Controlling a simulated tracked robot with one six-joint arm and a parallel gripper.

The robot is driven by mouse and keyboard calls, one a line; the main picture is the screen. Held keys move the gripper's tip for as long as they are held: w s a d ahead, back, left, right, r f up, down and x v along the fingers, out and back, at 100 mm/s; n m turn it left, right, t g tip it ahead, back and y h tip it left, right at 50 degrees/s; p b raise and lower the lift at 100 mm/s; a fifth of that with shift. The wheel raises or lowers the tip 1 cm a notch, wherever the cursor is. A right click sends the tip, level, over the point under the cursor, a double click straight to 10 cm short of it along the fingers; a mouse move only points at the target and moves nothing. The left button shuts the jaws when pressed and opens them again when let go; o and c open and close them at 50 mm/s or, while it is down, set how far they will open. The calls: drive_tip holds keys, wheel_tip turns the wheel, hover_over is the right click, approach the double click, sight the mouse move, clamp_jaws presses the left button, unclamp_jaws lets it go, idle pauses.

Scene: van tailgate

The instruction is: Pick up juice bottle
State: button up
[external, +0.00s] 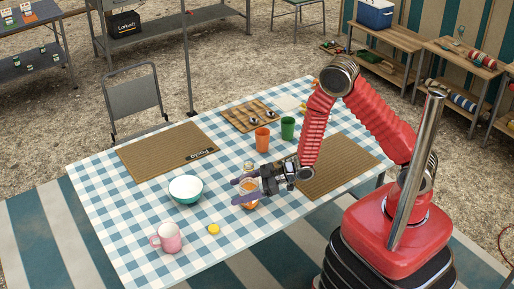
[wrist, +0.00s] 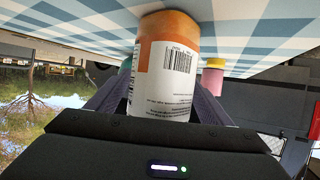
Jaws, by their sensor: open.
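The juice bottle (wrist: 163,85) stands large between my fingers in the wrist view, with an orange band and a white label with a barcode. In the external view the bottle (external: 249,199) stands on the checked tablecloth, partly hidden behind my gripper (external: 240,190). My gripper is open, with one finger on each side of the bottle. I cannot tell whether either finger touches it. In the wrist view the picture is turned over, with the tablecloth at the top.
Orange (external: 262,139) and green (external: 288,128) cups stand behind. Woven mats (external: 165,152) lie on either side. The table front is mostly clear.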

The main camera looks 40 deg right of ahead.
drive_tip(key=shift+c, duration=0.3)
drive_tip(key=c, duration=1.3)
drive_tip(key=shift+o, duration=0.2)
drive_tip(key=shift+r, duration=0.25)
wheel_tip(320, 180, up, 10)
drive_tip(key=shift+f, duration=0.25)
idle(0.3)
idle(0.7)
